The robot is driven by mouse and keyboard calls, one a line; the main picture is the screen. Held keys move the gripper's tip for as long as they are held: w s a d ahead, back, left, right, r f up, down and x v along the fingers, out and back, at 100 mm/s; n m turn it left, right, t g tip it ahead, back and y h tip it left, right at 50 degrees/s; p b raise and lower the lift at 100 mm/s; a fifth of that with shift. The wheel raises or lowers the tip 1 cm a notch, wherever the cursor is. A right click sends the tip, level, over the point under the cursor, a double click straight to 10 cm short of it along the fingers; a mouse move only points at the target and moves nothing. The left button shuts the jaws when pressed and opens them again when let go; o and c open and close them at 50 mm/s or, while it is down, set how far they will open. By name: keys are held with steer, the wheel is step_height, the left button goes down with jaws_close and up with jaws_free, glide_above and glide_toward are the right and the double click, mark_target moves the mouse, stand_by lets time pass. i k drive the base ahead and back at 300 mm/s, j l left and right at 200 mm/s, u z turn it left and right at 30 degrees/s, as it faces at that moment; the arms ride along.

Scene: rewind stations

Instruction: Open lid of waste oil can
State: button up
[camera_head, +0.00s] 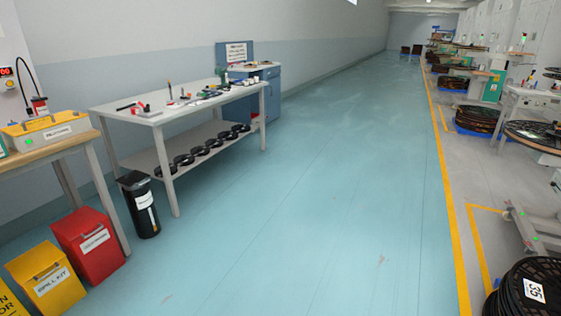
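Floor bins stand along the left wall, and their small labels are mostly too blurred to tell which is the waste oil can. A red bin (90,247) with a sloped front and a white label stands beneath the end of a wooden-topped bench. A black, upright bin (140,207) with a white label stands to its right, beside the grey bench's leg. The black bin's dark top looks closed. The red bin's top also looks closed. My gripper is not in view.
A yellow spill kit bin (47,281) stands left of the red bin. A wooden-topped bench (62,146) and a grey workbench (180,112) with tools line the wall. The blue-green floor (300,200) is clear. Black reels (524,290) stand at lower right.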

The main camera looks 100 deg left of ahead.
mark_target(131, 179)
steer(key=u, duration=3.8)
steer(key=i+l+z, duration=0.2)
steer(key=i, duration=0.8)
steer(key=i+j+z, duration=0.15)
steer(key=i, duration=0.8)
steer(key=i+j+z, duration=0.2)
steer(key=i, duration=0.8)
steer(key=l, duration=0.1)
